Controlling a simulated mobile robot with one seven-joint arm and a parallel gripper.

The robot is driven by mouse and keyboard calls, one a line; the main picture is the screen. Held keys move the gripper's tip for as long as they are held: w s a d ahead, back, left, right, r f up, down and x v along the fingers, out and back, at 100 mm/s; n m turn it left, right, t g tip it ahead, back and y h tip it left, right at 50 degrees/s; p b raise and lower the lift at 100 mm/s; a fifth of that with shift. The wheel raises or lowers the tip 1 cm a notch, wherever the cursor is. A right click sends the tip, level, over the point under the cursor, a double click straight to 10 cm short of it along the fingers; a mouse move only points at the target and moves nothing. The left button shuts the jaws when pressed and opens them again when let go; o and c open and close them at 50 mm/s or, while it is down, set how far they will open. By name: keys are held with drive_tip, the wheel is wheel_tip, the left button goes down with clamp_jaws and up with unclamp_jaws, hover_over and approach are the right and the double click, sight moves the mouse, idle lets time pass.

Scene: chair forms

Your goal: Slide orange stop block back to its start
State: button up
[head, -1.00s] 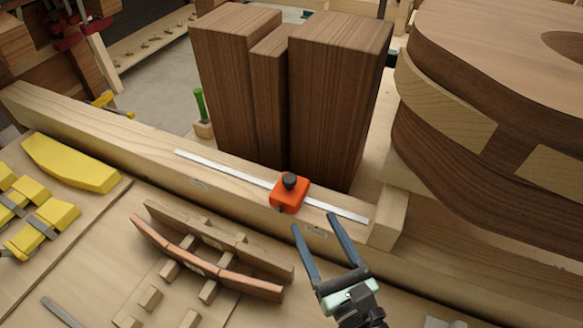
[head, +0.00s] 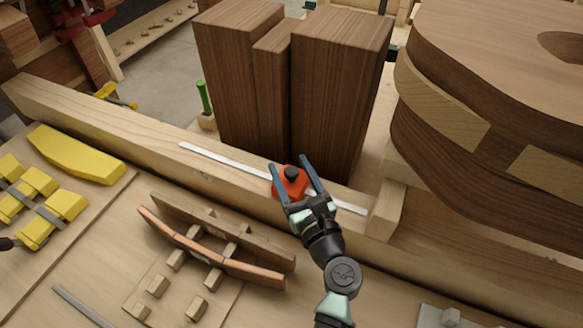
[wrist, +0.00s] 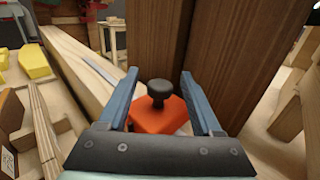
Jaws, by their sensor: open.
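The orange stop block (head: 290,187) with its black knob sits on a pale metal strip (head: 222,156) along the top of a long wooden beam (head: 130,126). It stands right of the strip's middle. My gripper (head: 291,164) is open, with one blue finger on either side of the block. The block (wrist: 158,118) also shows between the open fingers in the wrist view, its knob upright. A gap shows beside the left finger; I cannot tell whether either finger touches it. My gripper hides the block's near lower part in the head view.
Tall dark wood blocks (head: 340,90) stand close behind the beam. A small upright wood piece (head: 387,212) is at the strip's right end. A curved slatted wooden form (head: 205,250) lies in front. The strip left of the block is clear.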

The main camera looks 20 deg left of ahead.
clamp_jaws()
idle(1.4)
